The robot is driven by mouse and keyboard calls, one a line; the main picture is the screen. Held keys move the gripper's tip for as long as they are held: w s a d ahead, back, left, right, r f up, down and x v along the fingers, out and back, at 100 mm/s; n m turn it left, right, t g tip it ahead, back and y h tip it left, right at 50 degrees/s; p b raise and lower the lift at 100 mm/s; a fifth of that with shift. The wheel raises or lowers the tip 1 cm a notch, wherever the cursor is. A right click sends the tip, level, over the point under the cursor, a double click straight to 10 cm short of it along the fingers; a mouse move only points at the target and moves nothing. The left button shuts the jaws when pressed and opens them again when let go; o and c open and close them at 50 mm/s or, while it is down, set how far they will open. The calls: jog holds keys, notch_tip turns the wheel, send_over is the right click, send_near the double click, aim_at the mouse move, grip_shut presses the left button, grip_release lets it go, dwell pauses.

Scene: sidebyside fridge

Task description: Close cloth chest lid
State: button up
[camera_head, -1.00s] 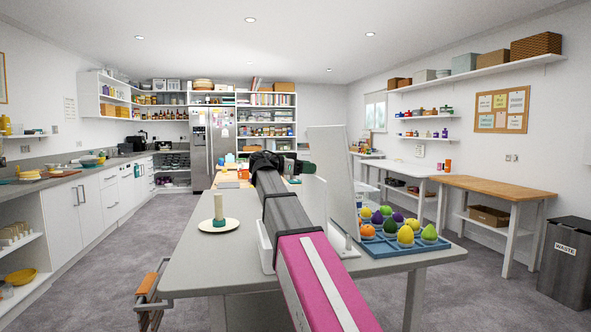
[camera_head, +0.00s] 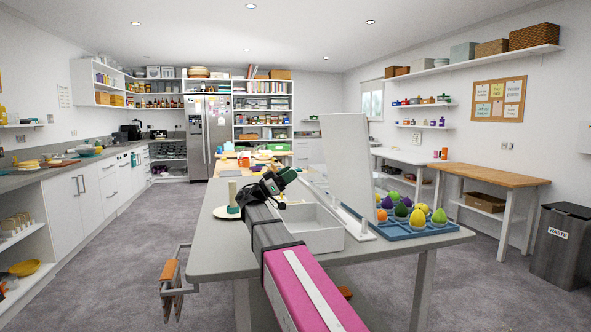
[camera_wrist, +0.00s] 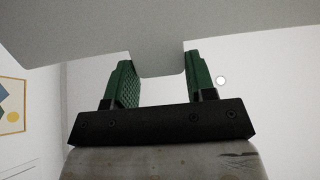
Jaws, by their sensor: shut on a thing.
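The chest (camera_head: 330,246) is a low white open box on the grey table. Its white lid (camera_head: 347,160) stands nearly upright along the box's right side. My gripper (camera_head: 287,178) is above the chest's far left part, left of the lid in the head view. In the wrist view, my gripper (camera_wrist: 160,82) has its green fingers on either side of a grey tab (camera_wrist: 160,62), shut on it. The tab hangs from a broad grey panel (camera_wrist: 60,30). I cannot tell surely that this panel is the lid. My arm hides part of the chest.
A blue tray (camera_head: 440,229) of colourful egg-like things sits right of the lid. A plate (camera_head: 226,213) with a pale cylinder stands left of my arm. Orange cloths (camera_head: 171,277) hang on the table's left rail.

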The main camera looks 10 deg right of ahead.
jog(key=shift+a+f, duration=0.4)
jog(key=shift+f, duration=0.15)
jog(key=o, duration=1.3)
jog(key=v, duration=1)
jog(key=shift+a+f, duration=0.1)
jog(key=shift+a, duration=0.25)
